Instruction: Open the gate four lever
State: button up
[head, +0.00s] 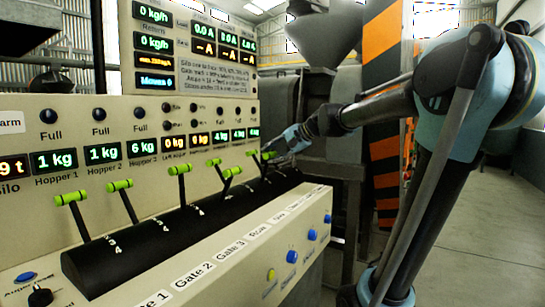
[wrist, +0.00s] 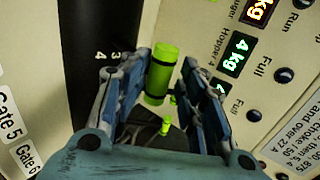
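A row of levers with green handles stands on a black curved housing (head: 150,235) on the control panel. The near handles (head: 70,198) (head: 119,185) (head: 180,169) show clearly in the head view. Farther ones (head: 232,172) (head: 213,162) crowd together near my gripper (head: 279,147). In the wrist view my gripper (wrist: 165,100) is open. A green lever handle (wrist: 162,72) lies between its fingers, closer to the left finger; I cannot tell whether they touch. Smaller green handles (wrist: 166,126) show beyond it. The gate four label is not readable, so I cannot tell which lever this is.
The upright panel with lit hopper displays (head: 103,153) rises behind the levers, and close to the right finger in the wrist view. A sloped front ledge carries gate labels (head: 193,275) and blue buttons (head: 292,257). Open floor (head: 470,245) lies at the right.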

jog(key=v, duration=1.2)
jog(key=shift+f, duration=0.1)
jog(key=shift+c, duration=0.5)
